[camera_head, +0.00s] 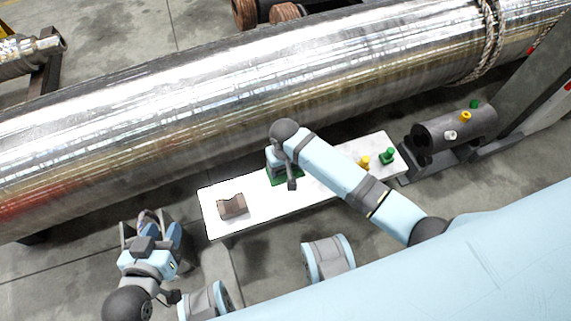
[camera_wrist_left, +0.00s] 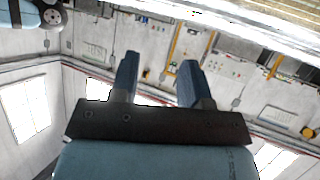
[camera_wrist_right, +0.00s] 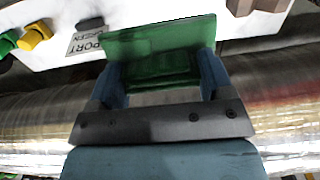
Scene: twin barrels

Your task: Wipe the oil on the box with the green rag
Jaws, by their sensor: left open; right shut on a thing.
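The box (camera_head: 262,205) is a long white flat-topped block in front of the large metal cylinder. The green rag (camera_head: 273,181) is at its far edge near the middle, mostly hidden under my right gripper (camera_head: 284,174). In the right wrist view the rag (camera_wrist_right: 160,37) spans between the fingers of my right gripper (camera_wrist_right: 160,66), which is shut on it. The rag is at or close to the white top; I cannot tell if it touches. I see no clear oil patch. My left gripper (camera_head: 150,222) is open and empty, left of the box, fingers upward.
A brown notched block (camera_head: 232,206) sits on the box's left part. A yellow plug (camera_head: 364,162) and a green plug (camera_head: 387,156) stand at its right. The large cylinder (camera_head: 200,100) runs close behind. A dark small barrel (camera_head: 455,128) stands to the right.

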